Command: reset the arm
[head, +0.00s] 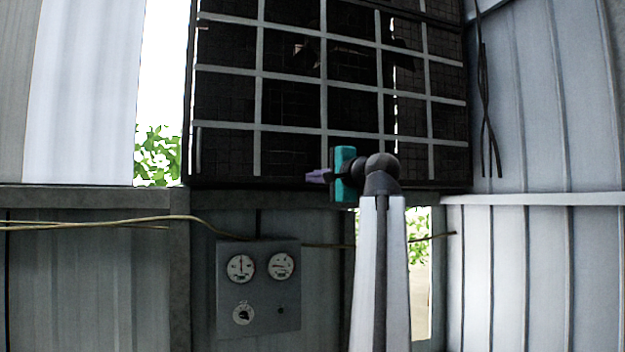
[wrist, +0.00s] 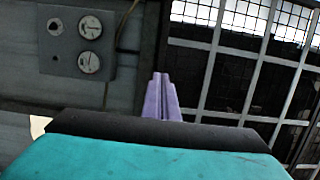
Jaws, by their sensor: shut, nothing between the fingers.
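My gripper (head: 318,176) has purple fingers on a teal and black body and sits at the end of my raised arm, in the middle of the head view. It points to the left there. In the wrist view the purple fingers (wrist: 162,98) lie together, shut with nothing between them. The gripper appears in front of the lower edge of the dark gridded window; how far it is from the wall I cannot tell.
A grey gauge panel (head: 258,310) with dials is on the wall at lower left of my arm. The large gridded window (head: 290,130) fills the upper middle. A yellowish cable (head: 100,223) runs along the wall. Dark cables (head: 486,120) hang at right.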

